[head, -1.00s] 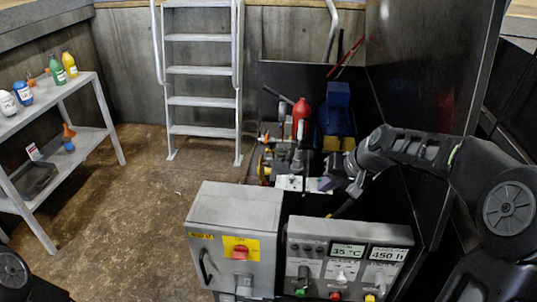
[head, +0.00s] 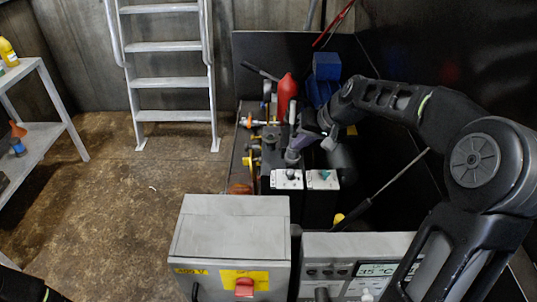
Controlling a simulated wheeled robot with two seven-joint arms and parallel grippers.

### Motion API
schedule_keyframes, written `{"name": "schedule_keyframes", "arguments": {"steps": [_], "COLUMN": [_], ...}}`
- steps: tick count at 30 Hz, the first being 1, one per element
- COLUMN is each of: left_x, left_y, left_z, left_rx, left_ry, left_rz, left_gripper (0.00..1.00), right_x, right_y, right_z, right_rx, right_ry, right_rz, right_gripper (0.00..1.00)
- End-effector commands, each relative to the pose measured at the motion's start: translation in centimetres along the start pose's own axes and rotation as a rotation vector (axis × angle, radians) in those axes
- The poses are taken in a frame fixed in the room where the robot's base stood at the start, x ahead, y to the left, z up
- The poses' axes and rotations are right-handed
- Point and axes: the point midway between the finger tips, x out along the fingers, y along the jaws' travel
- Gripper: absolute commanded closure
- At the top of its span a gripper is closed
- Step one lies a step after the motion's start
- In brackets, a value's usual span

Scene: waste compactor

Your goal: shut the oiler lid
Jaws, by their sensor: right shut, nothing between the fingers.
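My right gripper (head: 293,156) reaches in from the right over the machinery and points down to the left. Its fingers look shut and empty. They are just above or beside the dark parts behind two white-topped boxes (head: 288,178). I cannot tell whether they touch anything. I cannot make out the oiler or its lid for certain; the fittings around the fingertips are small and partly hidden by the gripper. A red rounded container (head: 287,90) stands behind the gripper. My left gripper is out of view.
A grey cabinet (head: 230,225) with a red switch and a control panel (head: 335,250) stand in front. A blue block (head: 326,67) is behind my right arm. A dark wall (head: 440,60) bounds the right.

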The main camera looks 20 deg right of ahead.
Motion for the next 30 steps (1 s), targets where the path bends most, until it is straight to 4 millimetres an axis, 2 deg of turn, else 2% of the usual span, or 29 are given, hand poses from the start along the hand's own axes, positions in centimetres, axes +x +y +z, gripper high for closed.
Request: {"name": "schedule_keyframes", "arguments": {"steps": [5,11,23,30], "left_x": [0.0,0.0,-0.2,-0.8], "left_y": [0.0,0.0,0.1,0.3], "left_z": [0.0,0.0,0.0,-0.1], "left_rx": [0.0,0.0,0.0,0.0], "left_ry": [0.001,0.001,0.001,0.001], "left_rz": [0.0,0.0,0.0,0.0], "left_gripper": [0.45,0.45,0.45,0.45], "right_x": [0.4,2.4,10.1,11.9], "right_y": [0.0,0.0,-0.1,-2.8], "right_z": [0.0,0.1,0.1,0.2], "right_rx": [0.0,0.0,-0.001,-0.003], "right_ry": [-0.001,-0.003,-0.005,-0.001], "right_rz": [0.0,0.0,-0.001,-0.001], "right_gripper": [1.0,1.0,1.0,1.0]}}
